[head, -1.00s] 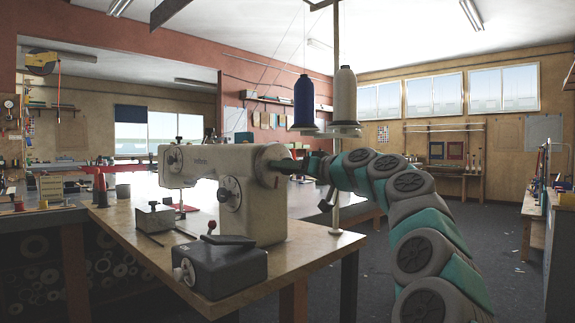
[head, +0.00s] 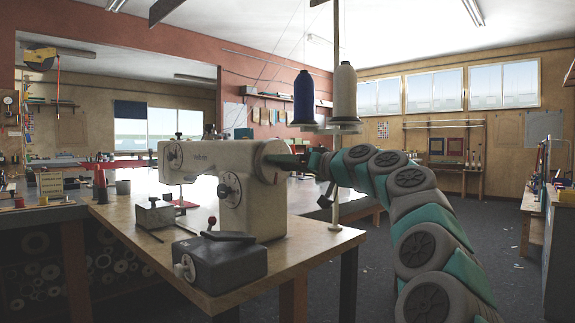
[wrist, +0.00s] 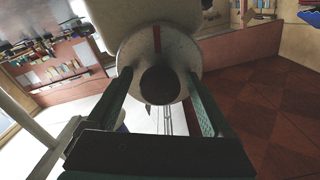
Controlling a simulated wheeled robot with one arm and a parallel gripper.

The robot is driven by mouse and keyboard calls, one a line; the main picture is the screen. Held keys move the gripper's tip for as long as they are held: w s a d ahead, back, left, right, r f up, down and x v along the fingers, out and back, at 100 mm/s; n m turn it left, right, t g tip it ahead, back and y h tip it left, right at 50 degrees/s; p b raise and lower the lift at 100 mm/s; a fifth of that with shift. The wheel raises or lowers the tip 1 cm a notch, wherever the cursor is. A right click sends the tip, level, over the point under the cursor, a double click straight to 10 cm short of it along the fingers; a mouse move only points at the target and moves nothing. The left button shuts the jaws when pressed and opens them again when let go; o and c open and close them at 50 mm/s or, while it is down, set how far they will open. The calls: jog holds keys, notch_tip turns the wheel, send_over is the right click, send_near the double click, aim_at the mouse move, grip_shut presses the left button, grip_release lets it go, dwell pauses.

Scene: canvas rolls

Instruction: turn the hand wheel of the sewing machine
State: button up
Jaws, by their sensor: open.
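The pale sewing machine (head: 236,180) stands on the wooden table. Its hand wheel (head: 268,150) is at its right end. In the wrist view the hand wheel (wrist: 138,45) is a pale disc with a red mark at the top and a dark round hub (wrist: 160,85) in the middle. My gripper (head: 290,161) is at the wheel's face. In the wrist view my gripper (wrist: 160,76) is open, with one finger on each side of the hub. The fingertips overlap the disc's lower part; I cannot tell whether they touch it.
A grey box with a lever (head: 222,262) sits at the table's (head: 322,240) front. Open dark floor (head: 500,240) lies to the right.

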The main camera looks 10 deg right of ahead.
jog(key=b+v, duration=0.1)
jog(key=v, duration=0.6)
jog(key=shift+s+d+b, duration=0.2)
jog(key=shift+s+b, duration=0.05)
jog(key=shift+b, duration=0.05)
